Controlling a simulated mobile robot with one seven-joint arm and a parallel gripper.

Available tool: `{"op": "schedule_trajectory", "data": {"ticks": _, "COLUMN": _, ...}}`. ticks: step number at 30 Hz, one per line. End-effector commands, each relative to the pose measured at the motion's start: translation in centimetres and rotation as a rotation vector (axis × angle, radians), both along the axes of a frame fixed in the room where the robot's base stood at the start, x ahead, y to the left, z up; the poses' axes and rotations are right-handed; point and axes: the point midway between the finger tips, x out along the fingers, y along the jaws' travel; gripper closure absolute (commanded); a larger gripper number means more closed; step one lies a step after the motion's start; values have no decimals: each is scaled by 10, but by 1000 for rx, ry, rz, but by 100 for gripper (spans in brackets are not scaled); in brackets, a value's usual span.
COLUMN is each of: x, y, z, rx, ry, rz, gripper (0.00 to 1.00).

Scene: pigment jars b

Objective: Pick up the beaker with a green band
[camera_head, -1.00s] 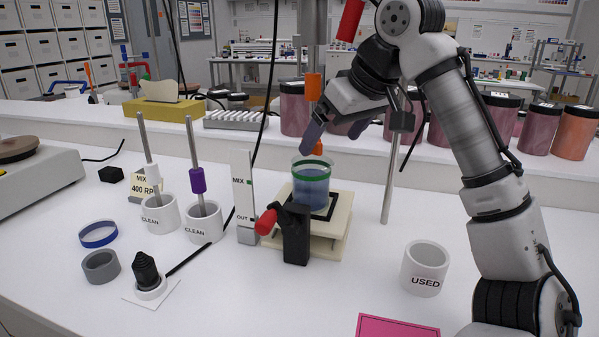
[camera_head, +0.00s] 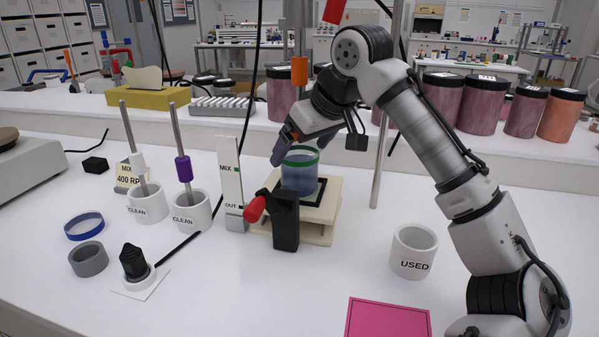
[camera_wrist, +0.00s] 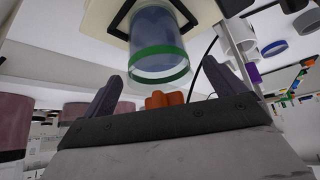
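The clear beaker with a green band (camera_head: 300,175) holds blue liquid and stands upright on the cream stand (camera_head: 322,215) in the head view. In the wrist view the beaker (camera_wrist: 157,45) shows with its green-banded rim towards me, above the gap between my fingers. My gripper (camera_head: 297,150) is open, with its dark fingers at the beaker's rim height, one to the left and one partly behind it. In the wrist view its fingers (camera_wrist: 165,88) stand apart with nothing between them but an orange piece (camera_wrist: 166,99) at the base. I cannot tell whether they touch the beaker.
A black clamp with a red knob (camera_head: 285,220) stands in front of the beaker. A white MIX/OUT post (camera_head: 231,185) is to the left, a metal rod (camera_head: 379,180) to the right. The USED cup (camera_head: 413,252) and pink mat (camera_head: 388,318) are at right front.

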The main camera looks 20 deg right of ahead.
Motion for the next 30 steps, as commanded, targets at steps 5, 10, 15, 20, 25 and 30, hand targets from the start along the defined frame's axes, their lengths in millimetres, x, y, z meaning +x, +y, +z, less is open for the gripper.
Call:
{"op": "schedule_trajectory", "data": {"ticks": 5, "x": 0, "y": 0, "z": 0, "rx": 0, "ry": 0, "rz": 0, "gripper": 28}}
{"op": "schedule_trajectory", "data": {"ticks": 10, "x": 0, "y": 0, "z": 0, "rx": 0, "ry": 0, "rz": 0, "gripper": 50}}
{"op": "schedule_trajectory", "data": {"ticks": 15, "x": 0, "y": 0, "z": 0, "rx": -1, "ry": 0, "rz": 1, "gripper": 72}}
{"op": "schedule_trajectory", "data": {"ticks": 20, "x": 0, "y": 0, "z": 1, "rx": -1, "ry": -1, "rz": 0, "gripper": 83}}
{"op": "schedule_trajectory", "data": {"ticks": 25, "x": 0, "y": 0, "z": 2, "rx": -1, "ry": -1, "rz": 0, "gripper": 83}}
{"op": "schedule_trajectory", "data": {"ticks": 30, "x": 3, "y": 1, "z": 7, "rx": 1, "ry": -1, "rz": 1, "gripper": 83}}
